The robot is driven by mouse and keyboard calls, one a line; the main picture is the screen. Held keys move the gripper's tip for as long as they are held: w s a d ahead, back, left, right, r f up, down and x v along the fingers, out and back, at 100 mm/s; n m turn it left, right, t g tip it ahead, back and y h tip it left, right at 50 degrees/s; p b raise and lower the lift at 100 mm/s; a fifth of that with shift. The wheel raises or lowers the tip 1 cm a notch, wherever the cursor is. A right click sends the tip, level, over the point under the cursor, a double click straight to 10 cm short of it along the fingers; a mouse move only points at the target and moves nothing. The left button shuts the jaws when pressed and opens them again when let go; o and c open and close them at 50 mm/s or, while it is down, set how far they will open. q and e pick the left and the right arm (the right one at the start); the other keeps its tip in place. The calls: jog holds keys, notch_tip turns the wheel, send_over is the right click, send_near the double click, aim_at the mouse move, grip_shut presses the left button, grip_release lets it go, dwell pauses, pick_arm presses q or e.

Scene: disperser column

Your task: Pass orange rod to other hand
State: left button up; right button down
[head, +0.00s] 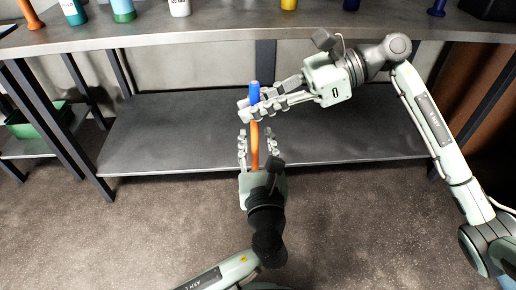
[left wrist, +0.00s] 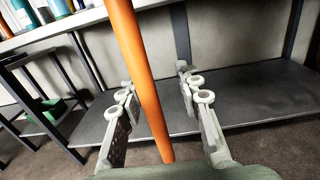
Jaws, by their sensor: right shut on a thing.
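The orange rod (head: 254,148) is upright in the head view, with a blue end (head: 254,92) at its top. My right gripper (head: 248,108) comes from the right and is shut on the rod just below the blue end. My left gripper (head: 257,135) is below it, fingers pointing up and spread on both sides of the rod's lower part. In the left wrist view the rod (left wrist: 143,75) runs between the open left fingers (left wrist: 158,84), with gaps to both sides. Its lower end is near the left palm; I cannot tell if it touches.
A grey shelf unit stands behind, with a top board (head: 200,30) holding bottles and small coloured items and an empty lower board (head: 170,130). A green crate (head: 45,122) sits on a rack at left. The floor in front is clear.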

pick_arm(q)
grip_shut()
dwell(0.3)
pick_arm(e)
jog(key=c, duration=1.5)
grip_release()
